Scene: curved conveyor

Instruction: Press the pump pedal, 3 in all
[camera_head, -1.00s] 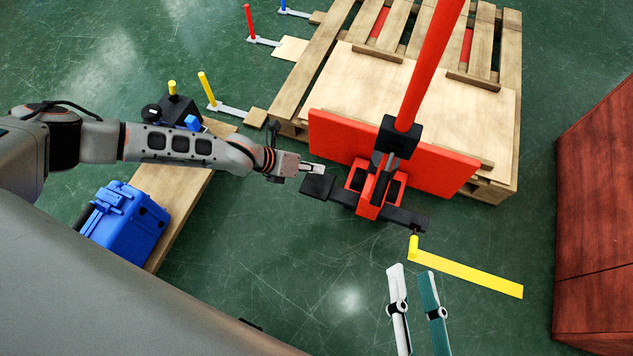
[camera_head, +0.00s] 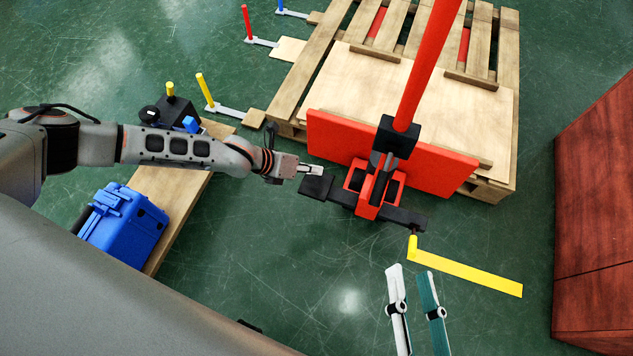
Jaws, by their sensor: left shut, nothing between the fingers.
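The red pallet jack (camera_head: 369,196) stands in front of the wooden pallet, with its red handle (camera_head: 427,65) tilted up to the upper right. A black pedal (camera_head: 316,187) sticks out on the left of its pump unit. My left gripper (camera_head: 318,171) is shut and empty, with its tips at the upper edge of the black pedal; I cannot tell whether they touch it. My right gripper is not in view.
A wooden pallet (camera_head: 507,110) lies behind the jack. A blue case (camera_head: 125,228) and a black device (camera_head: 178,112) sit by a plank on the left. A red-brown cabinet (camera_head: 600,200) stands at the right. Two slim tools (camera_head: 416,310) are at the bottom. Green floor is clear between.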

